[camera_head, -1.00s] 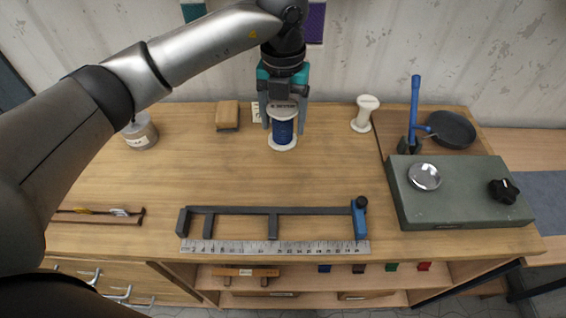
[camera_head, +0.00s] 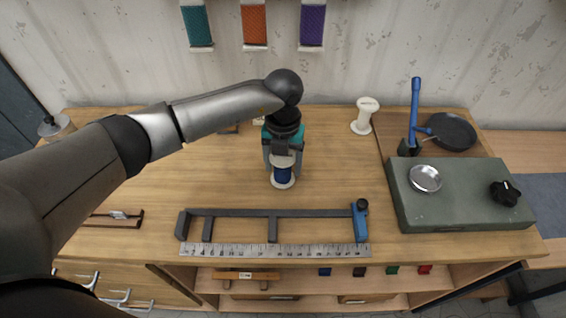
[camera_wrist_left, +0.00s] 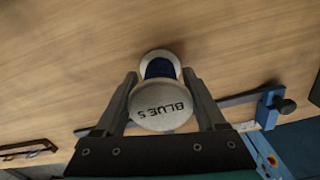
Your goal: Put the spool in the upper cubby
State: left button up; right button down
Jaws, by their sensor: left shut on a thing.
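The spool (camera_head: 283,174) has white ends and blue thread and stands upright over the middle of the bench. My right gripper is not in view.
A dark clamp (camera_head: 240,211) and a steel ruler (camera_head: 275,250) lie between the spool and the front edge. An empty white spool (camera_head: 364,116) stands at the back. A green-grey slab (camera_head: 455,205) with a metal dish (camera_head: 425,178) is at right. The bench around the spool is clear.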

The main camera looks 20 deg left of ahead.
pick_arm(q)
jog(key=shift+f, duration=0.1)
jog(key=o, duration=1.4)
jog(key=shift+o, duration=0.2)
notch_tip(320, 180, up, 12)
jog(key=shift+r, duration=0.15)
